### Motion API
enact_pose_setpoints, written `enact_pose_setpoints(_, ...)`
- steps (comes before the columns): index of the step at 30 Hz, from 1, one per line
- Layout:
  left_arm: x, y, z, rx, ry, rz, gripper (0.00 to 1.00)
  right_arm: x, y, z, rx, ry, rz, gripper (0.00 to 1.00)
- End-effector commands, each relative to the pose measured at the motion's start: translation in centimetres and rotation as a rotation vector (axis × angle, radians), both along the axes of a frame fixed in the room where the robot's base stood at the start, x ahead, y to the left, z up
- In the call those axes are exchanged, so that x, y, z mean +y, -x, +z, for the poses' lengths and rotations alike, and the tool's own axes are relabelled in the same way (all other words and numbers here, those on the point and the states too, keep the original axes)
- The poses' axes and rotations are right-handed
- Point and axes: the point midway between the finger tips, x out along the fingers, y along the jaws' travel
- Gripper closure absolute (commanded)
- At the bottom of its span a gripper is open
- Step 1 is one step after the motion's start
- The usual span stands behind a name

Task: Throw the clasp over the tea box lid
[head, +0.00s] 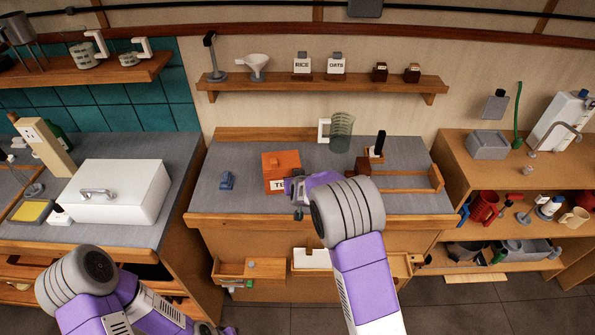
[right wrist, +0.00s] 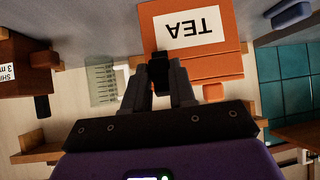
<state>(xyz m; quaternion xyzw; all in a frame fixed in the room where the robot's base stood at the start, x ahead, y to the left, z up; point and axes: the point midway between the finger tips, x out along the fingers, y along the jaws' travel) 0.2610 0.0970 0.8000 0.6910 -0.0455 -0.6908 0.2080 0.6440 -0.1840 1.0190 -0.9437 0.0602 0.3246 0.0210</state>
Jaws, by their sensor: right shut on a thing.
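The orange tea box (head: 281,160) stands on the grey worktop, with its white TEA label facing the front. In the right wrist view the tea box (right wrist: 215,65) appears upside down. My right gripper (head: 298,204) is at the front of the box, by the label. In the right wrist view its fingers (right wrist: 161,82) are shut on a small dark piece, seemingly the clasp (right wrist: 160,66), beside the label. How the clasp joins the box is hidden. My left gripper (head: 214,329) is at the bottom edge of the head view, mostly cut off, away from the box.
A small blue object (head: 227,180) lies left of the box. A clear measuring cup (head: 341,131) stands behind, right of the box. A dark-handled tool on a wooden block (head: 376,152) is further right. A white lidded case (head: 118,190) is on the left counter. Open drawers sit below the worktop.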

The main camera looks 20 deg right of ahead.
Motion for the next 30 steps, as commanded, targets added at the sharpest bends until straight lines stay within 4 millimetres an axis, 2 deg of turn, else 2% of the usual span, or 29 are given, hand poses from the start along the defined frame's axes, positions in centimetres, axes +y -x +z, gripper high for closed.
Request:
enact_pose_setpoints(1, 0.0, 0.0, 2.0, 0.0, 0.0, 0.0, 1.0, 0.0, -0.2, 1.1, 0.033, -0.003, 0.0, 1.0)
enact_pose_setpoints(3, 0.0, 0.0, 3.3, 0.0, 0.0, 0.0, 1.0, 0.0, -0.4, 1.2, 0.08, -0.007, 0.001, 1.0)
enact_pose_setpoints(12, 0.0, 0.0, 7.4, 0.0, 0.0, 0.0, 1.0, -0.2, -1.3, 1.6, 0.252, -0.03, 0.0, 1.0)
enact_pose_setpoints(21, 0.0, 0.0, 9.3, 0.0, 0.0, 0.0, 1.0, -0.3, -1.9, 1.6, 0.361, -0.044, -0.001, 1.0)
enact_pose_setpoints(30, 0.0, 0.0, 9.8, 0.0, 0.0, 0.0, 1.0, -0.4, -2.0, 1.4, 0.397, -0.05, -0.001, 1.0)
